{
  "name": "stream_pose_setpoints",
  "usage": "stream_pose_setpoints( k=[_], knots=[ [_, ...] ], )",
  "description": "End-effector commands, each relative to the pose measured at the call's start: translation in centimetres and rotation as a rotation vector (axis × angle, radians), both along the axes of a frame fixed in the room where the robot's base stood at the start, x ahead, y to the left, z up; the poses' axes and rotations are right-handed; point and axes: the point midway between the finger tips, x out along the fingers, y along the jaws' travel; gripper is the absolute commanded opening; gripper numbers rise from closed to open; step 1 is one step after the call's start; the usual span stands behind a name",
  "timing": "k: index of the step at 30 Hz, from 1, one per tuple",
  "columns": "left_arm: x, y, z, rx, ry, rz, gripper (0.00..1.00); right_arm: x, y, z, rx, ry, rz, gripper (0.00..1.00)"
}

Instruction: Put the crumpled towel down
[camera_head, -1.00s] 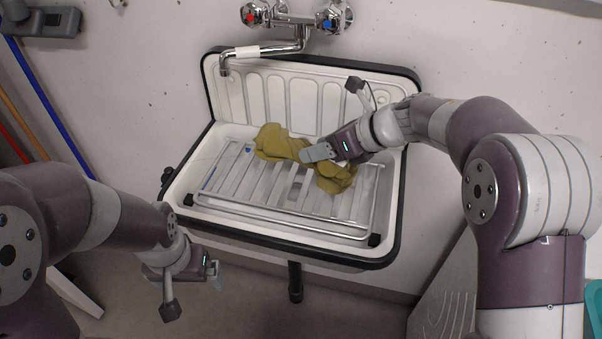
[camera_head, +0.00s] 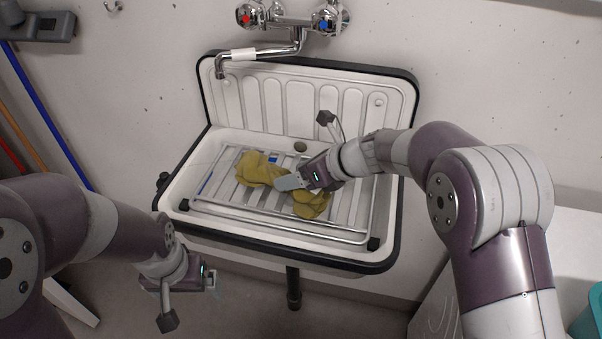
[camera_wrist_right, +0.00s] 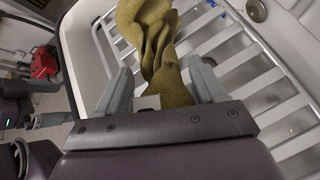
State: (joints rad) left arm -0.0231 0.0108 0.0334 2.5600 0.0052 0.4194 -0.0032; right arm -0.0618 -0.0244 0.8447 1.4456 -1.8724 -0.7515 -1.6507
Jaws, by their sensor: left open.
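The crumpled mustard-yellow towel (camera_head: 259,169) lies on the white slatted rack (camera_head: 345,213) in the sink, with folds on both sides of my right gripper (camera_head: 288,184). In the right wrist view the towel (camera_wrist_right: 150,35) extends away from my right gripper (camera_wrist_right: 163,85). Its fingers stand wide apart, with the towel's near end between them and a gap beside the left finger. The jaws look open. My left gripper (camera_head: 212,277) is open and empty, in front of the sink at lower left, well away from the towel.
The white sink (camera_head: 185,190) has a dark rim and ribbed back panel. A chrome tap (camera_head: 268,49) with red and blue knobs hangs above it. Coloured poles (camera_head: 52,115) lean at left. A white surface (camera_head: 565,240) and teal container (camera_head: 590,318) are at right.

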Motion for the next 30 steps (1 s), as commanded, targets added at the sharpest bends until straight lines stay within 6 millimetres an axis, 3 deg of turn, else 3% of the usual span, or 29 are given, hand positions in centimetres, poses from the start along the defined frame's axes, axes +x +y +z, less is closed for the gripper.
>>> stream_pose_setpoints(
  k=[11, 21, 30],
  knots=[
    [0.0, 0.0, 0.7, 0.0, -0.001, 0.0, 1.0, 0.0, -0.1, 0.8, 0.0, 0.0, 0.0, 0.81],
    [0.0, 0.0, 1.1, 0.0, 0.0, 0.0, 1.0, -3.2, -5.9, 5.8, 0.0, -0.004, -0.004, 0.81],
    [0.0, 0.0, 1.3, 0.0, 0.0, 0.0, 1.0, -4.7, -8.2, 7.8, 0.0, 0.0, 0.0, 0.81]
  ],
)
